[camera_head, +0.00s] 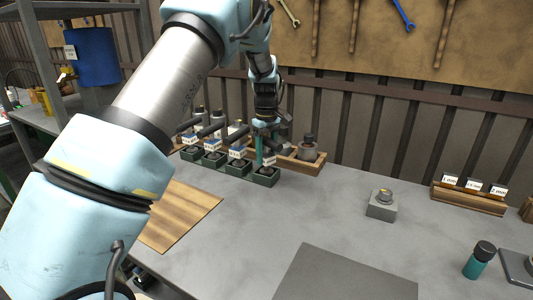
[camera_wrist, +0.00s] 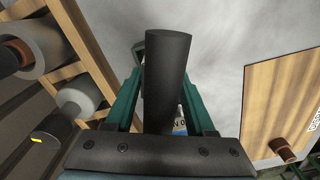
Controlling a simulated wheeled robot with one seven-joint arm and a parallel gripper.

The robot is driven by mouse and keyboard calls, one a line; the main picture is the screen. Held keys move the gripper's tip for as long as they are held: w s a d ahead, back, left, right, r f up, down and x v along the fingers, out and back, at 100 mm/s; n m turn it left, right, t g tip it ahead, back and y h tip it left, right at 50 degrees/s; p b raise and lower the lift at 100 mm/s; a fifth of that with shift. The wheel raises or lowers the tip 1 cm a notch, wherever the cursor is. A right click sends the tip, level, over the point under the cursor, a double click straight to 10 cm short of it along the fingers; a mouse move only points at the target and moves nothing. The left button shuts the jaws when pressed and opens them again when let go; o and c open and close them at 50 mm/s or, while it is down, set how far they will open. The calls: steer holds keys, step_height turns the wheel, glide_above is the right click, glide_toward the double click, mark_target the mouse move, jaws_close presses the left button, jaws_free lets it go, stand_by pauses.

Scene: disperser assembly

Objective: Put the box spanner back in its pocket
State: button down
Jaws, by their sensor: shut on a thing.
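My gripper (camera_head: 265,145) is over the right end of a row of dark green pockets on the bench. Its green fingers (camera_wrist: 160,90) are shut on a dark grey cylindrical handle, taken to be the box spanner (camera_wrist: 166,60), in the wrist view. The rightmost pocket (camera_head: 265,178) is directly below the gripper. The spanner's lower end is hidden, so I cannot tell whether it is inside the pocket or above it. A small label shows behind the handle in the wrist view.
Several labelled pockets with dark-handled tools (camera_head: 211,130) stand close on the left. A wooden tray (camera_head: 300,164) with grey cylindrical parts is just behind right. A wooden board (camera_head: 180,215) lies in front left. A grey block (camera_head: 382,210) stands right; the bench between is clear.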

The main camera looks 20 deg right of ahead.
steer(key=shift+f, duration=0.1)
steer(key=shift+c, duration=1.2)
jaws_free()
step_height(320, 180, up, 12)
steer(key=shift+r+b, duration=0.1)
steer(key=shift+b, duration=1.05)
steer(key=s+a+f+m, duration=0.1)
steer(key=a+f, duration=0.1)
steer(key=a, duration=0.9)
steer(key=s+a+f, duration=0.1)
steer(key=a, duration=0.9)
steer(key=s+a+f+m, duration=0.1)
steer(key=s+a+f, duration=0.2)
steer(key=s+a, duration=0.4)
steer(key=s+a+f+m+t, duration=0.1)
steer(key=s+a+f+m, duration=0.1)
steer(key=s+a, duration=0.6)
steer(key=shift+s+a+f+t, duration=0.3)
steer(key=shift+a+f, duration=0.2)
steer(key=shift+a, duration=0.1)
